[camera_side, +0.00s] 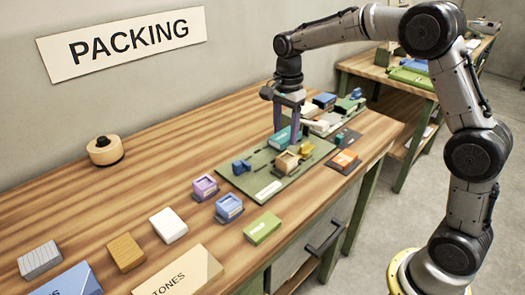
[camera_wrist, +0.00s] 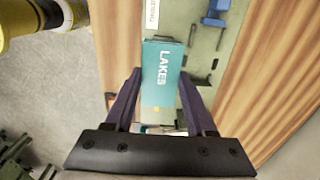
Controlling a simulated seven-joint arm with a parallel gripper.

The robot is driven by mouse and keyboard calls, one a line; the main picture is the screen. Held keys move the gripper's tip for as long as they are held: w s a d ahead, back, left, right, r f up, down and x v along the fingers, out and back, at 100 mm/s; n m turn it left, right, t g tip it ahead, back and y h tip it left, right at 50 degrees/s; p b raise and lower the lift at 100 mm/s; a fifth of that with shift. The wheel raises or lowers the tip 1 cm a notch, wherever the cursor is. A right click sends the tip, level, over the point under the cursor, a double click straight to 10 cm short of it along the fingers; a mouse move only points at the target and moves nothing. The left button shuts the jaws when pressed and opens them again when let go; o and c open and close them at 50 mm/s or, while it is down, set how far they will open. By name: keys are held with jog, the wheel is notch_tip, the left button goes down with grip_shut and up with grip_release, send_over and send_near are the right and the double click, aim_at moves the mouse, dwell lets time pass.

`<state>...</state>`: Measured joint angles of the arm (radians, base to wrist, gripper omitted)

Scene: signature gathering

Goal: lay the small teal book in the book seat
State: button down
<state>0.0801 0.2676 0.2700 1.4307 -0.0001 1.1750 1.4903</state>
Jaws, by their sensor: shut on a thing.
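The small teal book (camera_side: 279,138), lettered LAKES, is between the two purple fingers of my gripper (camera_side: 287,128). In the wrist view the book (camera_wrist: 160,70) fills the gap between the fingertips (camera_wrist: 159,76), its lettered face toward the camera. My gripper is shut on it, above the far part of a green board (camera_side: 240,180). In the wrist view, small dark brackets (camera_wrist: 203,79) stand on the board (camera_wrist: 215,50) to the right of the book. They may belong to the book seat; I cannot tell. The board directly under the book is hidden.
On the board are a blue holder (camera_side: 241,167), a tan box (camera_side: 287,161) and a yellow piece (camera_side: 307,148). An orange item (camera_side: 344,158) lies to the right. Purple (camera_side: 205,187) and blue (camera_side: 229,207) blocks and a green box (camera_side: 262,228) lie nearer. The far-left tabletop is mostly clear.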

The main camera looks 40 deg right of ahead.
send_over(263, 158)
jog(key=f, duration=0.7)
jog(key=shift+s+a, duration=0.1)
jog(key=shift+s, duration=0.15)
jog(key=shift+w+f, duration=0.35)
jog(key=shift+f, duration=1.5)
jog(key=shift+f, duration=0.15)
jog(key=shift+c, duration=1.2)
grip_release()
